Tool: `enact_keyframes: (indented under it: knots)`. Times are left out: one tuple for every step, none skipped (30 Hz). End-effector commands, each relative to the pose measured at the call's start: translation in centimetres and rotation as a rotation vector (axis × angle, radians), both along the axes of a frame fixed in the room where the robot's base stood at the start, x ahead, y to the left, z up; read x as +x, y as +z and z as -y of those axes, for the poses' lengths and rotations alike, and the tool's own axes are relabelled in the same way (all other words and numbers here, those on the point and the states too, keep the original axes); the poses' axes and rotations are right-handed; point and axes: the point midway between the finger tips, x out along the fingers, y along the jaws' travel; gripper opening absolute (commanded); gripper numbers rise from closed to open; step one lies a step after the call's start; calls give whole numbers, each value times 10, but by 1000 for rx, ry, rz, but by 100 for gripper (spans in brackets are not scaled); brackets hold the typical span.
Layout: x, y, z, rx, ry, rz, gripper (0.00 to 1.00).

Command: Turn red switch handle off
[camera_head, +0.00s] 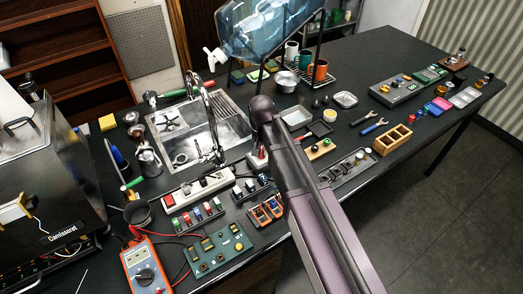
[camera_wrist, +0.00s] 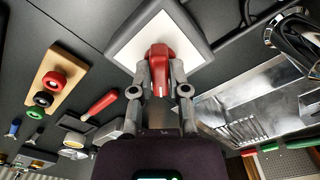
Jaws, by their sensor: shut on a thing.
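The red switch handle (camera_wrist: 161,60) stands out from a white plate (camera_wrist: 130,45) in a grey frame at the top middle of the wrist view. My gripper (camera_wrist: 160,85) has one finger on each side of the handle and is shut on it. In the head view, a bit of the red handle (camera_head: 257,153) shows on its white base (camera_head: 256,164), just below the dark end of my arm. My arm hides the fingers and much of the switch there.
A metal sink with a tall tap (camera_head: 205,105) is left of my arm. A white power strip (camera_head: 197,190) and a row of switches (camera_head: 198,215) lie front left. Trays and a wooden block (camera_head: 322,148) are on the right. The blue water bottle (camera_head: 265,28) hangs behind.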

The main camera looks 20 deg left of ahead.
Motion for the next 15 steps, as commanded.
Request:
enact_keyframes:
  knots:
    - [0,0,0,0,28,0,0]
    - [0,0,0,0,46,0,0]
    - [0,0,0,0,74,0,0]
    - [0,0,0,0,97,0,0]
    - [0,0,0,0,120,0,0]
    - [0,0,0,0,152,0,0]
    - [0,0,0,0,177,0,0]
    - [0,0,0,0,202,0,0]
    - [0,0,0,0,237,0,0]
    - [-1,0,0,0,263,0,0]
    - [-1,0,0,0,290,0,0]
    - [-1,0,0,0,326,0,0]
    - [-1,0,0,0,353,0,0]
    - [-1,0,0,0,379,-1,0]
    - [-1,0,0,0,413,-1,0]
